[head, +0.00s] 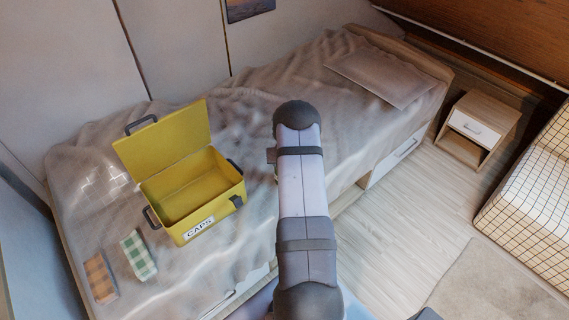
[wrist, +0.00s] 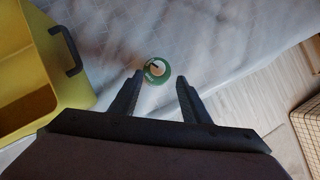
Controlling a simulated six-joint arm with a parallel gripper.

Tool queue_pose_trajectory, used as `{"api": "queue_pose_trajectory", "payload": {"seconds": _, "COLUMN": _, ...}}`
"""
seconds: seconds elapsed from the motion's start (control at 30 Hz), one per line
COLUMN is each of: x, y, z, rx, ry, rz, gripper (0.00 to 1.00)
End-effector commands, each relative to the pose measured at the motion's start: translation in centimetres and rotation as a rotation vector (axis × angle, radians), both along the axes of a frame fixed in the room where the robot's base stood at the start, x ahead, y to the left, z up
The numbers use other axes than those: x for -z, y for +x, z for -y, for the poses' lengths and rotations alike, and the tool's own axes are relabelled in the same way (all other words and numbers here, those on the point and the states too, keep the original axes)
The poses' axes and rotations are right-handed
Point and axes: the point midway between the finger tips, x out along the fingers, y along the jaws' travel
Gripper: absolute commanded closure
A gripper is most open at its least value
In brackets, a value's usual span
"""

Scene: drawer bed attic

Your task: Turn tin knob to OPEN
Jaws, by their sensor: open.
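A small green round tin (wrist: 148,80) lies on the grey bedspread in the wrist view. A round knob with a pale face (wrist: 156,67) and a dark pointer-like mark shows on its top; the lettering is too small to read. My gripper (wrist: 160,84) is open, one finger on each side of the tin in the picture. The tin appears beyond the fingertips, with no visible contact. In the head view my arm hides the tin and my gripper.
An open yellow box (head: 222,176) labelled CAPS stands left of my arm on the bed (head: 110,200); it also shows in the wrist view (wrist: 78,88). Orange (head: 100,278) and green (head: 138,255) checked cloths lie nearby. A nightstand (head: 478,130) stands right. Bedspread around the tin is clear.

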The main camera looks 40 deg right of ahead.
Motion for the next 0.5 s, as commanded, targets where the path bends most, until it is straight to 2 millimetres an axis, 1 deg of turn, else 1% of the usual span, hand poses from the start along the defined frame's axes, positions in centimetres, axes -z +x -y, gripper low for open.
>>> {"api": "queue_pose_trajectory", "payload": {"seconds": 0.3, "x": -2.3, "y": -1.2, "z": -0.8, "rx": 0.002, "ry": 0.001, "rz": 0.001, "gripper": 0.57}}
{"api": "queue_pose_trajectory", "payload": {"seconds": 0.5, "x": -2.8, "y": -1.5, "z": -1.0, "rx": 0.002, "ry": 0.001, "rz": 0.0, "gripper": 0.57}}
